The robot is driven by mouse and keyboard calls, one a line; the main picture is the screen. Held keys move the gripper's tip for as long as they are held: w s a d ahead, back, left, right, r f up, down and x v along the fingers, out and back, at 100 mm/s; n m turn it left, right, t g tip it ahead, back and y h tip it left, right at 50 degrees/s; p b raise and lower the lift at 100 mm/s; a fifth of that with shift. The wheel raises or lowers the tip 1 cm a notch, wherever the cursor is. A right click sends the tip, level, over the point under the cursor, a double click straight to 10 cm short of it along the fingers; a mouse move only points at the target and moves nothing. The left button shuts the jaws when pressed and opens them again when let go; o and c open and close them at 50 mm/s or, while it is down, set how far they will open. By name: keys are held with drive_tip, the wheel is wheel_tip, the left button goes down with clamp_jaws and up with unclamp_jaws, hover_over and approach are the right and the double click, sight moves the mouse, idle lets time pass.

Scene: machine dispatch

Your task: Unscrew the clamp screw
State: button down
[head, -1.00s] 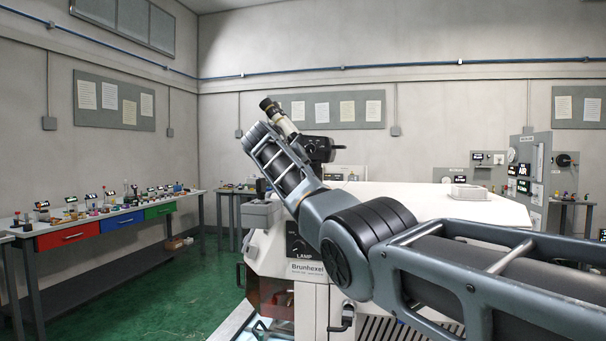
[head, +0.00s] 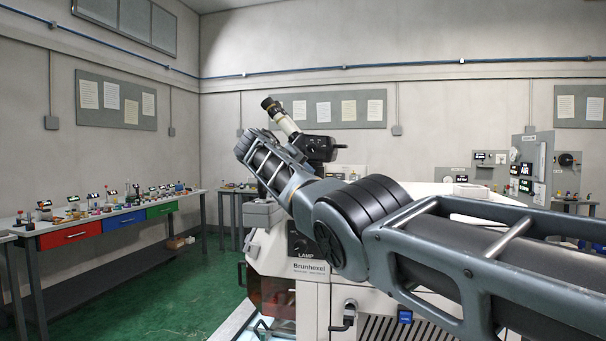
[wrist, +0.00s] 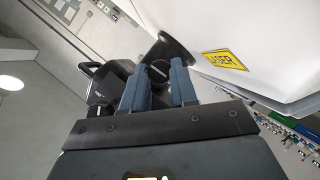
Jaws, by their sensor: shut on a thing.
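In the wrist view, my gripper (wrist: 159,80) has its two blue fingers on either side of a small round black knob, the clamp screw (wrist: 157,70). The fingers are shut on it. Behind it is a black housing (wrist: 118,78) with a handle-like part at the left. In the head view, my arm reaches over the white Brunhexel machine (head: 312,290) towards its microscope tube (head: 283,117) and black head (head: 316,148). My fingers and the clamp screw are hidden there.
The white machine body with a yellow LASER label (wrist: 225,61) is close to the right of my fingers in the wrist view. A black round part (wrist: 172,48) stands just beyond them. A long bench (head: 110,220) with small items is at the left; green floor is clear between.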

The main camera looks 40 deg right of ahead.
drive_tip(key=c, duration=0.9)
unclamp_jaws()
drive_tip(key=shift+s+a+r+b, duration=0.1)
drive_tip(key=shift+a+b, duration=0.25)
drive_tip(key=shift+a, duration=0.15)
drive_tip(key=shift+b+v, duration=1.1)
drive_tip(key=shift+v, duration=2.3)
drive_tip(key=shift+r, duration=0.1)
